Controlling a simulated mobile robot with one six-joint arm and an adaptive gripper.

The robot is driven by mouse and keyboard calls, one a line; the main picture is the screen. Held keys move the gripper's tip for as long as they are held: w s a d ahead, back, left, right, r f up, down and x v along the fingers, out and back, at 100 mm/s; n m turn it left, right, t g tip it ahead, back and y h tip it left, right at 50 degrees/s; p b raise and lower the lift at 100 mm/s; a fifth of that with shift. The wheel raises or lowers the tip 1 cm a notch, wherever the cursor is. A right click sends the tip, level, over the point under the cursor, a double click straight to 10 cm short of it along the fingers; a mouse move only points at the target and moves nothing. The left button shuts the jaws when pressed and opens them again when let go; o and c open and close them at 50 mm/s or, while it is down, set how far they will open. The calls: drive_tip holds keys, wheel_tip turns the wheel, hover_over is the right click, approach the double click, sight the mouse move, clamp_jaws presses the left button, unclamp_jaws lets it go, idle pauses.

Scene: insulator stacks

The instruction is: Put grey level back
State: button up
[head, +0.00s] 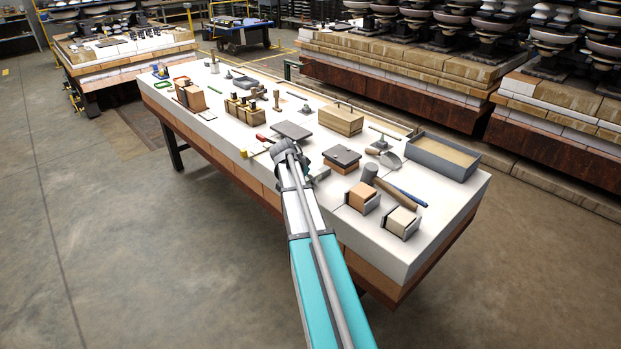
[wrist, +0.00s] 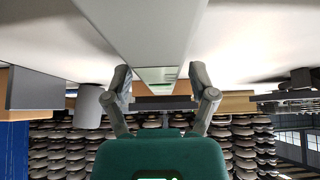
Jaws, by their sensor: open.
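The grey level (wrist: 140,30) is a long grey bar with a pale green window near its far end. It lies on the white tabletop in the wrist view, which is upside down. My gripper (wrist: 158,73) is open, with one finger on each side of the level's far end. I cannot tell whether the fingers touch it. In the head view my gripper (head: 288,150) is over the front part of the table. My arm hides most of the level there; a small grey piece (head: 320,173) right of the gripper may be part of it.
A dark plate (head: 292,130) lies just behind my gripper. To the right are a lidded brick (head: 342,157), a mallet (head: 370,174), a trowel (head: 388,158), two blocks in holders (head: 362,197) and a grey tray (head: 442,157). The white table's front corner (head: 385,255) is mostly clear.

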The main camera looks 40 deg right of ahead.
drive_tip(key=shift+p+v, duration=1.25)
drive_tip(key=shift+v, duration=0.2)
drive_tip(key=p+v, duration=0.7)
drive_tip(key=v, duration=0.2)
drive_tip(key=shift+r, duration=0.2)
drive_tip(key=shift+a, duration=0.25)
drive_tip(key=s+a+f+n+y, duration=0.1)
drive_tip(key=s+a+n, duration=0.4)
drive_tip(key=a, duration=0.6)
drive_tip(key=s+a+f+n+y, duration=0.1)
drive_tip(key=s+a+n+y, duration=0.2)
drive_tip(key=a, duration=0.9)
drive_tip(key=s+a+f+n+y, duration=0.1)
drive_tip(key=s+a+n+y, duration=0.2)
drive_tip(key=s+a+n, duration=0.5)
drive_tip(key=a+n, duration=0.1)
drive_tip(key=a, duration=0.3)
drive_tip(key=shift+s+a+f+g, duration=0.15)
drive_tip(key=shift+s+a+g, duration=0.05)
drive_tip(key=shift+g, duration=0.1)
